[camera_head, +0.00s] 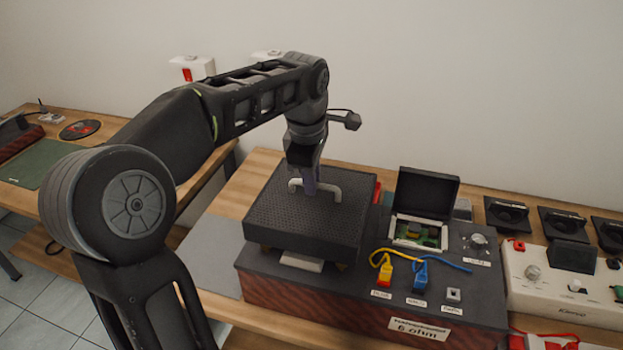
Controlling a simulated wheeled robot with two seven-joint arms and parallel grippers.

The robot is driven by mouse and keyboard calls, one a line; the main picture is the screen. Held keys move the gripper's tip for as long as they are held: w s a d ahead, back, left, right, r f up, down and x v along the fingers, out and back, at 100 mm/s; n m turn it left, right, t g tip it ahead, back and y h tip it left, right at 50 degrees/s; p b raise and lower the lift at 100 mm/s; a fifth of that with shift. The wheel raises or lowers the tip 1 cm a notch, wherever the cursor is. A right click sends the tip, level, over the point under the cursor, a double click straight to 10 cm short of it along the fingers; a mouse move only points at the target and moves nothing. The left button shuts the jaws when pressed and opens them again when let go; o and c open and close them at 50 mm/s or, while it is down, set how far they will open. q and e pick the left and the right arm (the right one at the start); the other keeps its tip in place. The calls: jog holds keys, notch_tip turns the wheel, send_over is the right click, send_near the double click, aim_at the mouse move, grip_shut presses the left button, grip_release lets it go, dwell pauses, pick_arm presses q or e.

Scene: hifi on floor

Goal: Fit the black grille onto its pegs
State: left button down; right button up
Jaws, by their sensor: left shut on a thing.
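The black grille (300,225) is a square, finely perforated panel with a pale bar handle (334,190) on top. It lies roughly level over the left part of the dark box (375,308), which has a red-brown front. My left gripper (310,187) points down from above and is shut on the handle. The grille covers the pegs' area, and I cannot tell whether it rests on the pegs or hangs just above them. A light block (301,262) shows under its front edge. My right gripper is not in view.
On the box, right of the grille, are an open-lidded case (426,190), yellow and blue plugs with cables (420,275) and a knob (478,242). A white device (560,285) and black stands are farther right. A grey mat (212,250) lies left of the box.

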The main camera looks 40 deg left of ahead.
aim_at(312, 198)
pick_arm(q)
jog(key=shift+f, duration=0.1)
jog(key=shift+f+b, duration=2.25)
jog(key=shift+f, duration=0.5)
jog(key=c, duration=1.4)
grip_release()
jog(key=shift+o, duration=0.2)
jog(key=r, duration=0.2)
jog(key=s+r, duration=0.1)
jog(key=r, duration=0.4)
jog(key=shift+s+d+r+p, duration=0.2)
jog(key=shift+d+r+p, duration=0.05)
jog(key=shift+r+p, duration=0.1)
